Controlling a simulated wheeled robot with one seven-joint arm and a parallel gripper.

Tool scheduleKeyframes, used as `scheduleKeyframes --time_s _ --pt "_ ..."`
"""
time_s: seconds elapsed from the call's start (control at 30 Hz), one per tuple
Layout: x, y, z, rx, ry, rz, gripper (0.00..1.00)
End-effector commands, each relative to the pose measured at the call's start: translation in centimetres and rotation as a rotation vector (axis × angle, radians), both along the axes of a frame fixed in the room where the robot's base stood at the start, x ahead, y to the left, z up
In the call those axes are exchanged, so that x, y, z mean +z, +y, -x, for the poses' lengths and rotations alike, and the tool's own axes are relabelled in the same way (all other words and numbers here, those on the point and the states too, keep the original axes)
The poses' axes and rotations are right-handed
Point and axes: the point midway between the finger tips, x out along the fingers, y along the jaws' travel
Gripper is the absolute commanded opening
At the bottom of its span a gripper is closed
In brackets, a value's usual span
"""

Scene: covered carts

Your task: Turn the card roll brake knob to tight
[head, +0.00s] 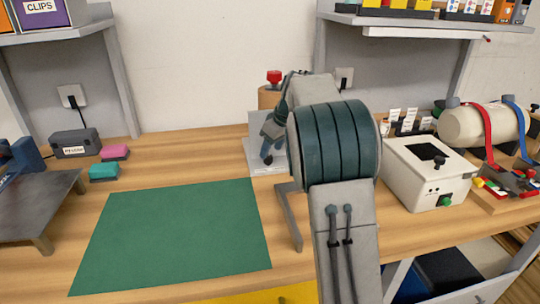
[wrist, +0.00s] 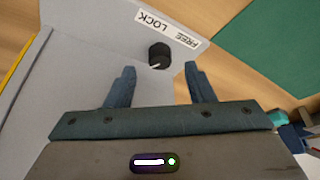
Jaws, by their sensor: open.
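A black knob (wrist: 159,52) with a white pointer mark stands on a light grey base plate (wrist: 75,65) in the wrist view. A white label (wrist: 170,28) beside it reads LOCK and FREE, upside down here; I see no "tight" mark. The pointer shows on the knob's near side; I cannot tell which word it is set to. My gripper (wrist: 159,71) is open, and the knob appears between and just past its fingertips, apart from both. In the head view my gripper (head: 268,150) is over the base plate (head: 253,158), and the knob is hidden.
A brown roll (head: 269,98) with a red top knob (head: 274,77) stands behind my gripper. A green mat (head: 170,235) lies clear in front. A white box (head: 425,172) stands right of my arm. Pink (head: 115,152) and teal (head: 104,171) blocks lie left. Shelves hang above.

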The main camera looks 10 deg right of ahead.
Motion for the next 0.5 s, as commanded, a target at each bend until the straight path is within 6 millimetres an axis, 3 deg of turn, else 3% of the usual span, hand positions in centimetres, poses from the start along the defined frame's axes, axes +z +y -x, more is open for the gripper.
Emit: scheduleKeyframes --time_s 0.2,0.5 --pt "-2.4 0.6 -0.8 0.001 0.001 0.000 0.49" --pt "-2.8 0.7 -0.9 0.001 0.000 0.000 0.49"
